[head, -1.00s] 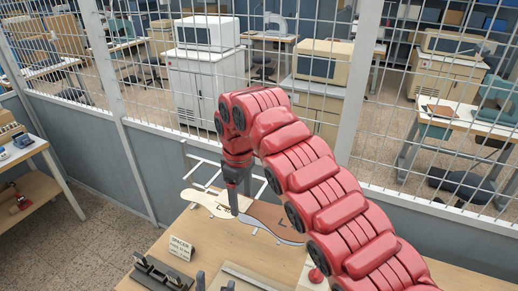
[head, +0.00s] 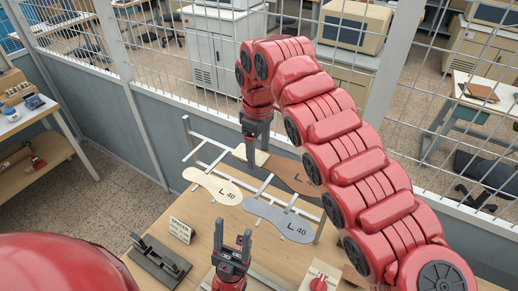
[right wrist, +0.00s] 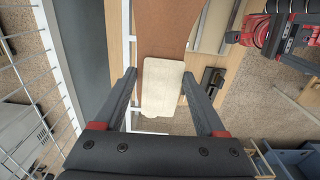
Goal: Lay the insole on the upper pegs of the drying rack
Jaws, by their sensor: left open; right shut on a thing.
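The insole is brown (head: 298,177), marked L, with a cream pad (head: 250,154) at its far end. My right gripper (head: 254,148) is shut across that end. In the right wrist view the cream pad (right wrist: 162,90) lies between the fingers and the brown part (right wrist: 168,35) extends away. The white drying rack (head: 205,150) has rods showing at the left, behind and under the insoles. A cream L 40 insole (head: 213,187) and a grey L 40 insole (head: 278,220) lie over its lower rods. Contact beneath the brown insole is hidden. My left gripper (head: 232,250) is open and empty, in front.
A small sign (head: 181,230) and a black slotted holder (head: 158,262) stand on the wooden table (head: 203,222). A red piece with a label (head: 320,281) is at the lower right. A mesh fence (head: 160,90) runs close behind the rack.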

